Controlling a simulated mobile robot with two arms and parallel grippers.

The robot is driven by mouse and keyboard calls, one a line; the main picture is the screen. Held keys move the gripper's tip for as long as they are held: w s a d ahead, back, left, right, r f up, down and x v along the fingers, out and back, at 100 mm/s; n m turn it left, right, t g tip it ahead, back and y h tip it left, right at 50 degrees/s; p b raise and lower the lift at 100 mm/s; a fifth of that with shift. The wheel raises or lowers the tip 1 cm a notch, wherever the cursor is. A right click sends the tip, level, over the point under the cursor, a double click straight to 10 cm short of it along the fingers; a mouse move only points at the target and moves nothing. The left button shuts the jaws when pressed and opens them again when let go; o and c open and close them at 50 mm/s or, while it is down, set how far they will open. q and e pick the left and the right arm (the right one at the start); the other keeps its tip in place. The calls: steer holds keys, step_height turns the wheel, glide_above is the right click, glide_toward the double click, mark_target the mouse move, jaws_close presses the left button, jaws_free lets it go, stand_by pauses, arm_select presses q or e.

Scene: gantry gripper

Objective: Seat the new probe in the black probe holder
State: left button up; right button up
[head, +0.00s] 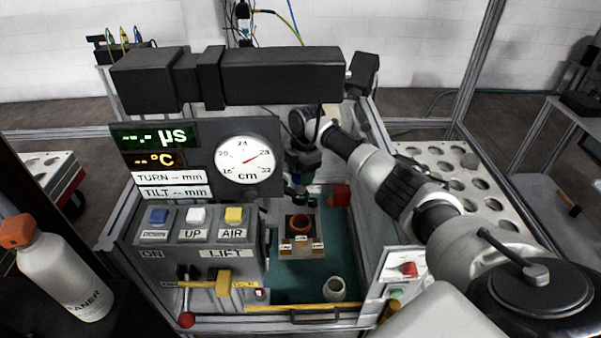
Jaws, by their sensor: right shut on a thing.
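My right arm comes in from the right, and its gripper (301,172) points down below the black gantry beam. It is shut on a small dark thing, mostly hidden by the wrist and fingers. I cannot tell whether that thing is the new probe. Small dark parts (296,193) sit just under the gripper. They may belong to the black probe holder, but they are too small and shadowed to be sure. My left gripper is not in view.
The black gantry beam (280,75) crosses above. A display panel (195,158) and a button box (200,240) stand left. A red block (341,195) and a pale cup (335,288) are inside the cell. A yellow bar (290,307) edges the front. The green floor (285,280) has free room.

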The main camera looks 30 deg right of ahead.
mark_target(300, 189)
steer(key=shift+p, duration=0.4)
stand_by(1.2)
steer(key=shift+f+b, duration=2.15)
steer(key=shift+f, duration=0.75)
steer(key=o, duration=1)
steer(key=shift+f, duration=0.1)
steer(key=shift+o, duration=0.2)
steer(key=r+b, duration=0.1)
steer(key=r, duration=0.2)
steer(key=d+r, duration=0.1)
steer(key=r, duration=0.2)
steer(key=r+b, duration=0.1)
steer(key=r, duration=0.3)
steer(key=shift+d+b, duration=0.15)
steer(key=shift+b, duration=0.15)
steer(key=shift+r, duration=0.4)
